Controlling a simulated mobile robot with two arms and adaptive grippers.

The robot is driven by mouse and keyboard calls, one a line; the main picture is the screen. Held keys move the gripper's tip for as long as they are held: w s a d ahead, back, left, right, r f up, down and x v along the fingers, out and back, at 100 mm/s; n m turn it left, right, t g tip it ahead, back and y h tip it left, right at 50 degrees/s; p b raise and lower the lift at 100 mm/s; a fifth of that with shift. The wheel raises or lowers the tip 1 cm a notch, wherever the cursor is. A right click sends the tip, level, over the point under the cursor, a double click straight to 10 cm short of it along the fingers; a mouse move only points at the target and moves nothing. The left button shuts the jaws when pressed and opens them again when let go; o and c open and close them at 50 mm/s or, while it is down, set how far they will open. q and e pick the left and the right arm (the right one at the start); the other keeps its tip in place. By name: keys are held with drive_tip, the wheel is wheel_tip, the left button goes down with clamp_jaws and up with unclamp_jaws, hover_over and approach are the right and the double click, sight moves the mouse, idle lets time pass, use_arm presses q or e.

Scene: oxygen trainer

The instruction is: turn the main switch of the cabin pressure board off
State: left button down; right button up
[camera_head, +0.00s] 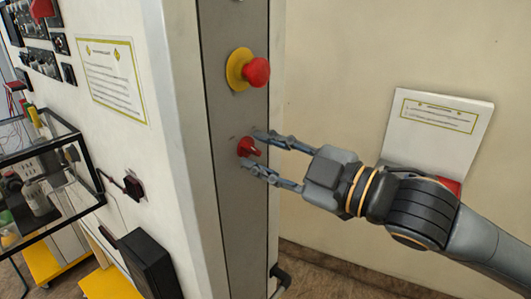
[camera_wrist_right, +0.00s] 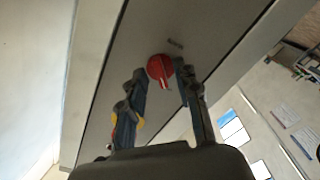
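The main switch (camera_head: 247,147) is a small red rotary knob on a narrow grey panel (camera_head: 232,205). It also shows in the right wrist view (camera_wrist_right: 160,68), with a pale mark on its face. My right gripper (camera_head: 253,151) comes in from the right, with its two fingers spread above and below the knob. In the right wrist view, one fingertip is close to the knob's right edge and the other stands apart on its left. I cannot tell whether a finger touches it. My left gripper is in neither view.
A red mushroom button with a yellow collar (camera_head: 247,70) sits above the switch. A white board with a printed sheet (camera_head: 435,115) is on the wall behind my right arm. A glass-sided case (camera_head: 40,175) and a black box (camera_head: 150,262) are at the left.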

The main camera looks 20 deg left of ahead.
drive_tip(key=v, duration=1.2)
